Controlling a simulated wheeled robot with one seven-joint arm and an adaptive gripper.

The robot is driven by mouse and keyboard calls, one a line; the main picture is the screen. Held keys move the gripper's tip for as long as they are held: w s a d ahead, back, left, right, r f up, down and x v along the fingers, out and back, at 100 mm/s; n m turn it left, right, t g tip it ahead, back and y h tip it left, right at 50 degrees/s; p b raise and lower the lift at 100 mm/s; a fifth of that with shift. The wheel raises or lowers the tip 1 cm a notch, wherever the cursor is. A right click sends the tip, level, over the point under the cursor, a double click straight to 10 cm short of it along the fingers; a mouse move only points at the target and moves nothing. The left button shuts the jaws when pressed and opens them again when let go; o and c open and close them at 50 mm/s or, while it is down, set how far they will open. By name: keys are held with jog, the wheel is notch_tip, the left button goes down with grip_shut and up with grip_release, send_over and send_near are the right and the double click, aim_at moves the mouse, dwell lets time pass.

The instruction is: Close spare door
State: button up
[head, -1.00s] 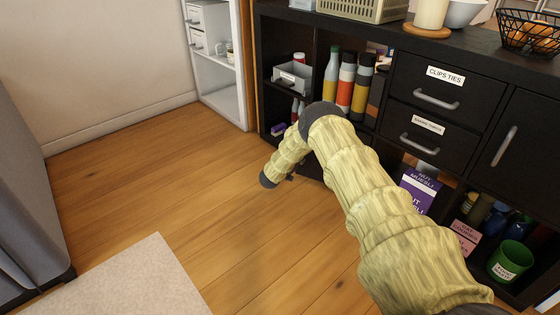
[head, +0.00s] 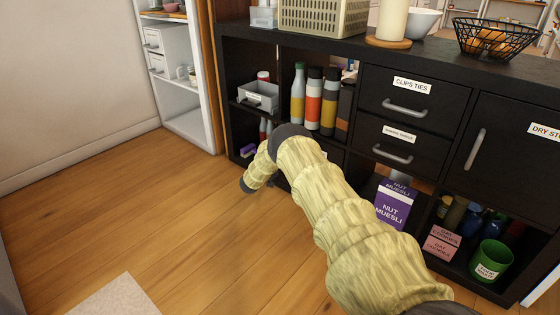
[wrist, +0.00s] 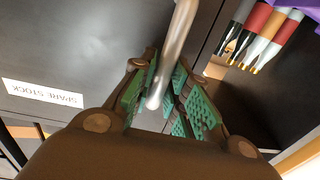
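The spare door is a dark panel (wrist: 75,45) with an upside-down SPARE STOCK label (wrist: 42,93), filling the left of the wrist view. Its silver bar handle (wrist: 178,40) runs down between the green-padded fingers of my gripper (wrist: 166,80). The fingers flank the bar closely; whether they clamp it I cannot tell. In the head view my gripper is down at the shelf's lower left, mostly hidden behind my pale, ribbed arm, and so is the door. How far the door stands open is not clear.
The black cube shelf (head: 400,65) has bottles (head: 314,100) above my arm, labelled drawers, and a green pot (head: 490,260) low at right. A white shelf unit (head: 185,125) stands at left. Wooden floor (head: 110,210) is clear; a pale rug (head: 115,297) lies in front.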

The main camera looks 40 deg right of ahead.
jog(key=shift+o, duration=1)
jog(key=shift+a, duration=0.1)
jog(key=v, duration=1.2)
